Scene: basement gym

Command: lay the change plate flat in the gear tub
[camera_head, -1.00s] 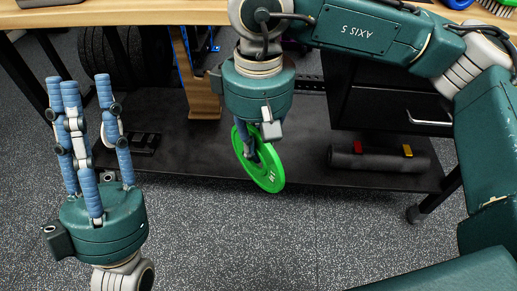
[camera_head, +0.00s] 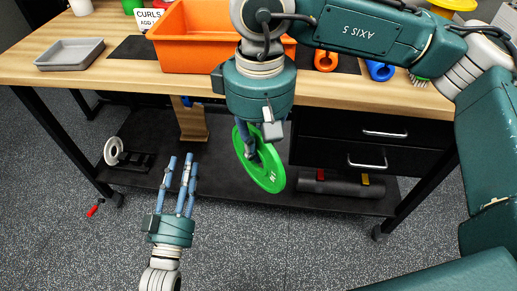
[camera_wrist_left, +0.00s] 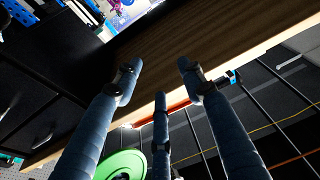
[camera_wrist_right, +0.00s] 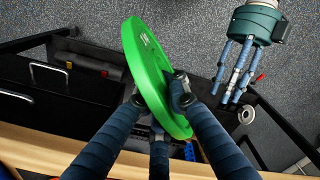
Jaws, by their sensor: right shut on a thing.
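The green change plate (camera_head: 268,174) is held upright on edge by my right gripper (camera_head: 249,150), which is shut on it and points down. The plate hangs in front of the bench, below the tabletop. In the right wrist view the fingers grip the plate (camera_wrist_right: 150,75) at its face and edge. An orange open tub (camera_head: 190,56), likely the gear tub, stands on the bench above and behind my right gripper, partly hidden by it. My left gripper (camera_head: 180,172) is open and empty, pointing up, low and left of the plate.
The wooden bench (camera_head: 115,82) has a front edge between plate and tub height. A grey tray (camera_head: 70,54), a CURLS sign (camera_head: 148,19), and orange and blue clips (camera_head: 380,71) are on it. Drawers (camera_head: 350,148) and a lower shelf (camera_head: 225,172) lie beneath. Floor in front is open.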

